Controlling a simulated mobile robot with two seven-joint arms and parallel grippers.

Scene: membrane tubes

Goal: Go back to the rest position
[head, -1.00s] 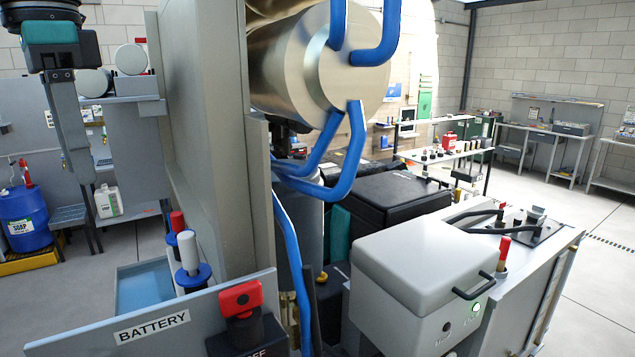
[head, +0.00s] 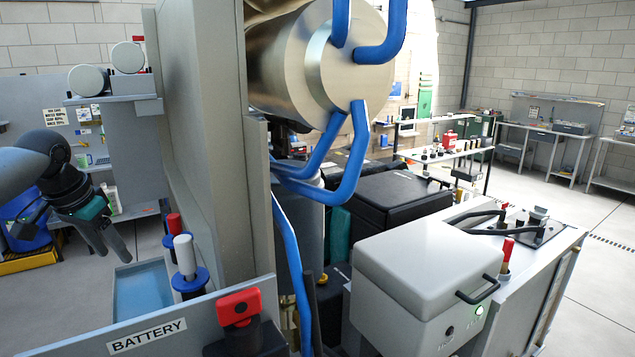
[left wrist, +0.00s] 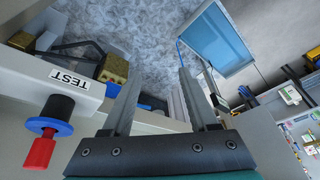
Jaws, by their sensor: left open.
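My left gripper (head: 108,248) is at the far left of the head view, its two grey fingers pointing down beside a shallow blue tray. The fingers are apart with nothing between them. In the left wrist view the same gripper (left wrist: 157,95) is open and empty, over a mottled grey surface. The blue tray (head: 143,290) also shows at the upper right of that view (left wrist: 216,48). My right gripper is not in view. A large steel cylinder (head: 290,60) with blue pipes stands at the centre top of the head view.
A tall grey panel (head: 205,130) stands right of my left arm. Red and white handles with blue collars (head: 188,270) stand near the tray, behind the BATTERY plate (head: 147,336). A grey box (head: 425,270) is at the right. Open floor (head: 600,290) lies at the far right.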

